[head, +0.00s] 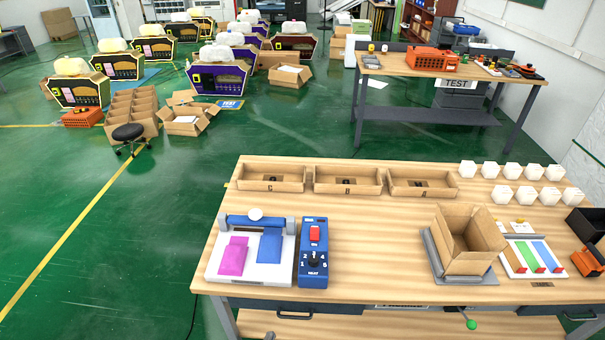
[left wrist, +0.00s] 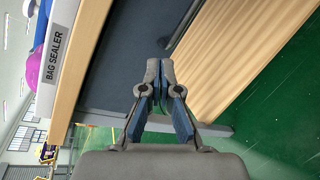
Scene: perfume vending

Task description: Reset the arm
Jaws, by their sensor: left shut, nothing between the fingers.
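My left gripper (left wrist: 160,78) shows in the left wrist view with its fingertips together and nothing between them. It is turned sideways beside the front of the workbench, below the tabletop and clear of the items on it. In the head view at most a small grey tip shows at the bottom edge. My right gripper is in neither view. The wooden workbench (head: 370,230) fills the lower right of the head view.
On the bench are a bag sealer (head: 250,268), a blue control box (head: 313,260), an open cardboard box (head: 468,240), three shallow trays (head: 272,187) and several white hexagonal pieces (head: 467,169). The bench middle is clear. A second table (head: 400,66) stands behind.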

